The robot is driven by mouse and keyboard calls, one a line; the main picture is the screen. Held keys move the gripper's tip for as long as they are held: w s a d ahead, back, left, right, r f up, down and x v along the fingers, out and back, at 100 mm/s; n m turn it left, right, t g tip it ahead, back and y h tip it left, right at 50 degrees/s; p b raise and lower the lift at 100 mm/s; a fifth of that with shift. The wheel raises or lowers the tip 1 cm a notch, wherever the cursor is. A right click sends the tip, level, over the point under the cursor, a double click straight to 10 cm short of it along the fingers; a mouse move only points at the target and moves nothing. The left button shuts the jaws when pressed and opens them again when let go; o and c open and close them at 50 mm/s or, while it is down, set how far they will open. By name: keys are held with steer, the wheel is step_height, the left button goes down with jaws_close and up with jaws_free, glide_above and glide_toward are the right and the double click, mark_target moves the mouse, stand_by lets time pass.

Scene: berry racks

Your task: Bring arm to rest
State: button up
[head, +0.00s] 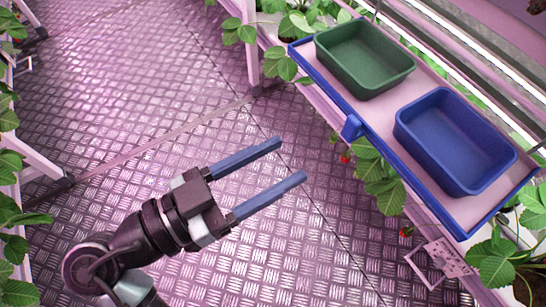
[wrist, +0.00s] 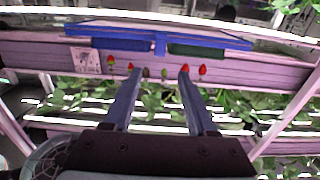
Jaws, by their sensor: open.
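My gripper (head: 291,160) is in the lower middle of the head view, above the metal floor. Its two long blue-grey fingers are apart, with nothing between them, and point right towards the rack. In the wrist view my gripper (wrist: 158,72) also shows open, its fingers pointing at the rack front, where several red and green berries hang beyond the fingertips. The fingers look clear of the rack in the head view.
A blue-edged tray (head: 345,108) on the right rack holds a green bin (head: 365,58) and a blue bin (head: 455,140), both empty. Strawberry plants (head: 380,180) hang over the rack's edge. Another rack (head: 40,160) stands at far left. The patterned floor (head: 130,120) between is clear.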

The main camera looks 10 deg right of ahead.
stand_by(0.4)
steer(key=w+a+r+n+t+y, duration=0.2)
steer(key=w+r+n+t+y, duration=0.8)
steer(key=w+r, duration=0.5)
steer(key=s+a+r+n+t+y, duration=0.15)
steer(key=s+r+t+y, duration=0.35)
steer(key=r, duration=0.7)
steer(key=s+a+r+n+t+y, duration=0.1)
steer(key=s+r+n+t+y, duration=0.15)
steer(key=s+r+t, duration=0.65)
steer(key=w+r+g+p, duration=0.1)
steer(key=w+r+p, duration=0.1)
steer(key=r+p, duration=1.6)
steer(key=w+r+g+p, duration=0.1)
steer(key=w+r+p, duration=0.1)
steer(key=r+p, duration=1.6)
step_height(320, 180, up, 3)
steer(key=shift+w+f+g, duration=0.1)
steer(key=shift+w+g, duration=0.25)
steer(key=shift+g, duration=0.05)
steer(key=shift+r+h+p, duration=0.25)
steer(key=shift+r+p, duration=0.05)
steer(key=shift+p, duration=0.1)
steer(key=shift+c, duration=0.4)
steer(key=shift+d, duration=0.15)
steer(key=shift+c, duration=0.2)
